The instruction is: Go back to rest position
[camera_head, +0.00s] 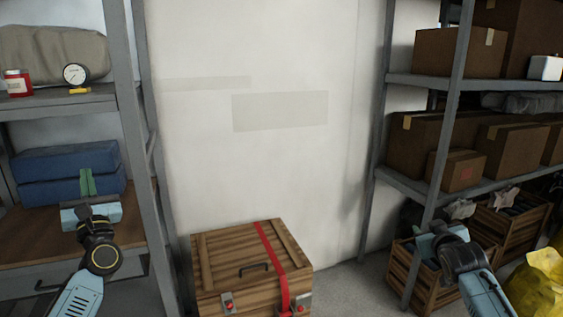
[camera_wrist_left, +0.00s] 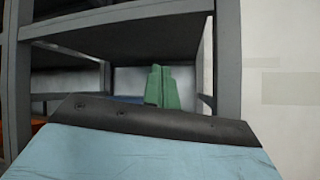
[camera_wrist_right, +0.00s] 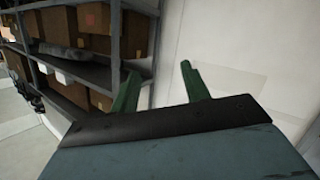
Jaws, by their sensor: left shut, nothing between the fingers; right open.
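My left gripper (camera_head: 87,181) is in front of the left shelf unit, by the blue cases, with its green fingers together. In the left wrist view its fingers (camera_wrist_left: 161,87) are closed with nothing between them. My right gripper is at the lower right of the head view, in front of the right shelf unit, where I see its wrist and palm but cannot make out the fingers. In the right wrist view its green fingers (camera_wrist_right: 160,85) are spread apart and empty, with pale wall behind them.
A wooden chest (camera_head: 225,262) with a red strap stands on the floor between the shelf units. Blue cases (camera_head: 65,161) lie on the left shelf. Cardboard boxes (camera_head: 455,170) fill the right shelves, above wooden crates (camera_head: 512,232). A yellow bag (camera_head: 540,285) lies far right.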

